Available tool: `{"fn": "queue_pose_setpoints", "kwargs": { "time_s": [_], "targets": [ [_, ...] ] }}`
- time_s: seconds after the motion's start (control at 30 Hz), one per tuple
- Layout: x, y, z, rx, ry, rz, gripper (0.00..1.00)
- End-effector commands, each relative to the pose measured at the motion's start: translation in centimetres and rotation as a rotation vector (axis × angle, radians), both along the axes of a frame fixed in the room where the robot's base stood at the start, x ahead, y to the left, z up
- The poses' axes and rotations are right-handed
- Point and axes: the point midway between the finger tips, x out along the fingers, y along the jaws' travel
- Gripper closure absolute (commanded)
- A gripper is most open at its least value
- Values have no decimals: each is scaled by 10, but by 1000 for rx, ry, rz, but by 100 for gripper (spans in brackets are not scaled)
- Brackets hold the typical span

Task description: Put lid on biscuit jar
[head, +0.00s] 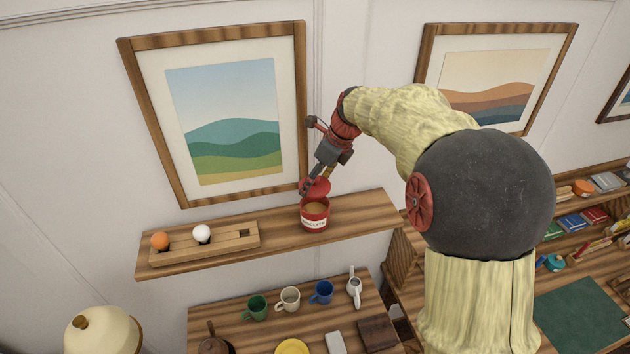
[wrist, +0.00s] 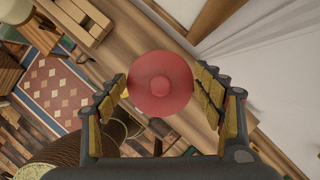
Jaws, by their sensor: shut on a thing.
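The biscuit jar (head: 314,221) is red with a pale lettered label and stands upright on the wall shelf. Its mouth is open to the head view, and tan contents show inside. My gripper (head: 312,188) is just above and behind the jar's mouth, shut on the round red lid (head: 319,184). The lid looks tilted in the head view, above the jar's far rim; I cannot tell whether they touch. In the wrist view the lid (wrist: 160,84) with its central knob sits between the fingers of my gripper (wrist: 160,86). The jar is not clearly visible there.
A wooden holder (head: 243,238) with an orange ball (head: 160,240) and a white ball (head: 201,233) lies left on the shelf (head: 364,215). A framed picture (head: 180,190) hangs close behind. Mugs, including a green one (head: 257,307), stand below. The shelf right of the jar is clear.

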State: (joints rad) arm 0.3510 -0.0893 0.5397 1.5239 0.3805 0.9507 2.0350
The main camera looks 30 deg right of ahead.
Motion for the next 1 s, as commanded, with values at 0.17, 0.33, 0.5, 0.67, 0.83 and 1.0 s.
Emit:
{"fn": "queue_pose_setpoints", "kwargs": {
  "time_s": [0.17,0.33,0.5,0.67,0.83,1.0],
  "targets": [
    [0,0,9,0,0,1,57],
    [0,0,-1,0,0,1,57],
    [0,0,-15,0,0,1,57],
    [0,0,-30,1,-1,1,57],
    [0,0,-43,1,0,0,57],
    [0,0,-52,1,-1,1,57]
  ]
}}
